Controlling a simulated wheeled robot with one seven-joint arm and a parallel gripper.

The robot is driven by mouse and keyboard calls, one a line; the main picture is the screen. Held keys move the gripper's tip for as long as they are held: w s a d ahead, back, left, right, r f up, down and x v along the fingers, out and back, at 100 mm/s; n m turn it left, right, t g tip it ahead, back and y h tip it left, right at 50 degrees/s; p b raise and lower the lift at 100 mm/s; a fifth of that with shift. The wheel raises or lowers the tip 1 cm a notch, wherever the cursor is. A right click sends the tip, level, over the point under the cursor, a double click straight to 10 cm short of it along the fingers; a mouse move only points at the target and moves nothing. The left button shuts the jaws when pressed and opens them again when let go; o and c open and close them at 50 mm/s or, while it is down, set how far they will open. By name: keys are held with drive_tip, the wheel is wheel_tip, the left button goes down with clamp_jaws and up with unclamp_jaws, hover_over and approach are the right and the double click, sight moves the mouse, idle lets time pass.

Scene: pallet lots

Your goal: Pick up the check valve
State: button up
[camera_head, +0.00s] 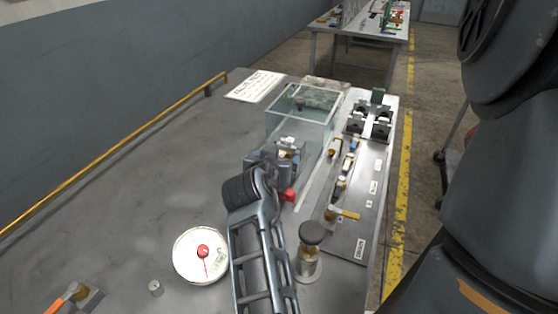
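My gripper (268,168) is over the middle of the grey table, beside the near side of a clear-walled tank (305,110). My own arm hides much of it, and its fingertips cannot be made out, so I cannot tell if it is open or shut. A grey and white block-like part (287,148) shows right beside it. I cannot single out the check valve for certain. Several small brass-coloured fittings, one of them a brass fitting (341,185), sit in a row on the grey panel (372,215) at right. A yellow-handled valve (345,213) is at the panel's near end.
A round white gauge (190,262) and a small metal cylinder (156,288) are at the front. A dark-topped brass part (310,255) stands near the panel. An orange-handled tool (72,292) lies front left. Black clamps (381,131) are at back right. The table's left is clear.

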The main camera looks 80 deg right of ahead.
drive_tip(key=shift+d+f, duration=0.2)
drive_tip(key=shift+d, duration=0.1)
drive_tip(key=c, duration=1.4)
drive_tip(key=shift+c, duration=0.2)
drive_tip(key=shift+r, duration=0.1)
